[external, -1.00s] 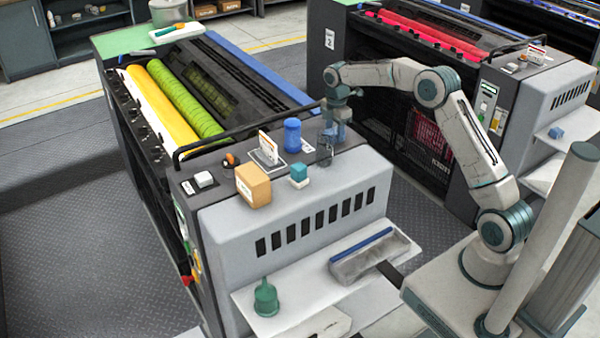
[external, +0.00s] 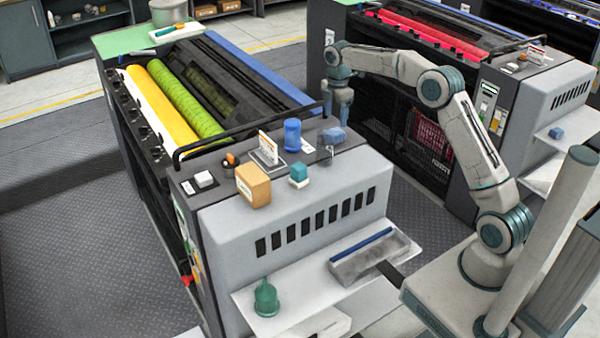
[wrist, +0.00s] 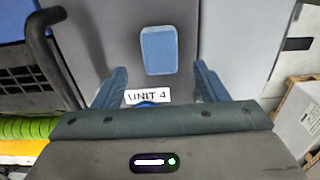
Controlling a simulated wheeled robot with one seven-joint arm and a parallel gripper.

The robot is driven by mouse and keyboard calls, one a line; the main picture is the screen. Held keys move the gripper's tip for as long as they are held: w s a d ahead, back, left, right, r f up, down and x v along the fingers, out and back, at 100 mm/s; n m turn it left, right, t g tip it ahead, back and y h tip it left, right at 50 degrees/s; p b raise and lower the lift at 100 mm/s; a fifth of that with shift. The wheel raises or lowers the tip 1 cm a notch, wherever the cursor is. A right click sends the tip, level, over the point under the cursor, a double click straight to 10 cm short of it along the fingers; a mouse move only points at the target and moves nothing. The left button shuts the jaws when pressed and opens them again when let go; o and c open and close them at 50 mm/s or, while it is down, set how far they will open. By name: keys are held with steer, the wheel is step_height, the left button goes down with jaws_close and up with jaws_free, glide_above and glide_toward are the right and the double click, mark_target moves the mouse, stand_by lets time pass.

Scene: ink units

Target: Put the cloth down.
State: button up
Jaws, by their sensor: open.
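The cloth (external: 334,136) is a small blue folded pad lying on the grey top of the near ink unit (external: 330,180), close to its right edge. In the wrist view the cloth (wrist: 159,50) lies flat just ahead of the fingers, apart from them. My gripper (external: 341,114) hangs above that edge of the unit, above the cloth. In the wrist view its two blue fingers (wrist: 158,82) stand wide apart with nothing between them.
A blue jar (external: 292,135), a card in a holder (external: 268,150), a cardboard box (external: 253,185) and a teal-and-white block (external: 299,175) stand nearby on the unit. A "UNIT 4" label (wrist: 148,96) lies near the cloth. A black rail (external: 240,130) runs behind.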

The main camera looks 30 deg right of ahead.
mark_target(335, 131)
steer(key=s+r+m+t, duration=0.1)
steer(key=s+r+m, duration=0.3)
steer(key=s+r, duration=0.6)
steer(key=s+d+r+m+t, duration=0.1)
steer(key=s+d+m, duration=0.15)
steer(key=s, duration=0.25)
steer(key=s+d+r+m, duration=0.1)
steer(key=s+m, duration=0.2)
steer(key=s, duration=0.3)
steer(key=s+d+f+m+t, duration=0.1)
steer(key=s+f+m, duration=0.3)
steer(key=s, duration=0.5)
steer(key=s+d+f+m, duration=0.1)
steer(key=s+f+m, duration=0.3)
steer(key=s, duration=0.6)
steer(key=shift+d+f+t, duration=0.2)
steer(key=shift+t, duration=0.2)
